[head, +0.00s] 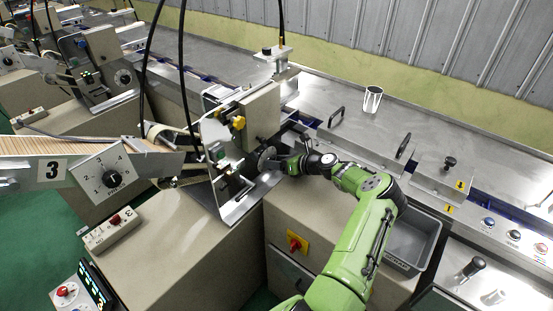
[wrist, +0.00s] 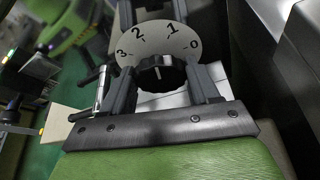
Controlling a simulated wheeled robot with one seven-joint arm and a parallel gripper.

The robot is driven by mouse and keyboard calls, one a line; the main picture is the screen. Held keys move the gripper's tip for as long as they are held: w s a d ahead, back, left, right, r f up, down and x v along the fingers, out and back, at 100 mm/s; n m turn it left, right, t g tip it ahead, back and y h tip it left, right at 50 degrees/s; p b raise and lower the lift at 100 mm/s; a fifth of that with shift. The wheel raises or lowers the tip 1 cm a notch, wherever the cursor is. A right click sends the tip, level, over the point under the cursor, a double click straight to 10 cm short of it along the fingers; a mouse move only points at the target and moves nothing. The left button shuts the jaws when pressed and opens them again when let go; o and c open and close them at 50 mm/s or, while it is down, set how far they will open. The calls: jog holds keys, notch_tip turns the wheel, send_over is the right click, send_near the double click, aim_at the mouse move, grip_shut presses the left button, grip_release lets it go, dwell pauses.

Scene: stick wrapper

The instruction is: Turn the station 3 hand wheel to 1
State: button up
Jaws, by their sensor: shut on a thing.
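The station 3 hand wheel (wrist: 160,72) is a black ribbed knob in front of a pale round dial (wrist: 155,38) marked 0, 1, 2 and 3. My gripper (wrist: 163,84) is shut on the knob, with one finger at each side. In the head view my gripper (head: 283,164) is at the grey disc (head: 267,158) on the side of the station 3 machine. My wrist and the small scale hide the knob there.
A grey bin (head: 413,243) stands below my arm on the right.

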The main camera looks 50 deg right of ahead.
jog(key=shift+d+m+y, duration=0.1)
jog(key=shift+m+y, duration=0.3)
jog(key=shift+m, duration=0.2)
jog(key=o, duration=1.1)
jog(key=shift+c, duration=0.2)
jog(key=p+v, duration=0.1)
jog(key=v, duration=1.4)
jog(key=shift+s+d, duration=0.25)
jog(key=shift+s, duration=0.15)
